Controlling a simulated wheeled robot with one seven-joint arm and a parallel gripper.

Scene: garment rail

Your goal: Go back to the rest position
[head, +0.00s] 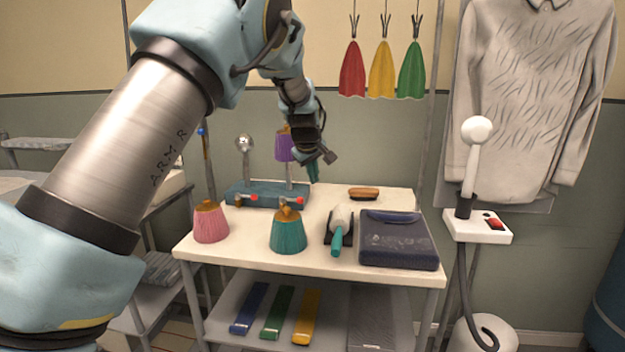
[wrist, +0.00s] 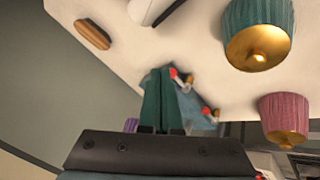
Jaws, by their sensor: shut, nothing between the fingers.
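My gripper (head: 314,172) hangs over the back of the white table (head: 215,262), behind and right of the blue stand (head: 240,196). Its teal fingers point down and are closed together with nothing between them. They also show closed in the wrist view (wrist: 161,98), with the stand partly behind them. My arm comes in from the left of the head view and reaches over the table. A purple bell-shaped piece (head: 284,146) is up on the stand, just left of the gripper; I cannot tell whether they touch.
On the table are a pink piece (head: 210,222), a teal piece (head: 288,231), a handheld tool (head: 338,232), a dark blue case (head: 398,240) and a brown brush (head: 363,194). A steamer (head: 475,160) and a hanging shirt (head: 535,90) are at right. Three coloured cloths (head: 382,70) hang above.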

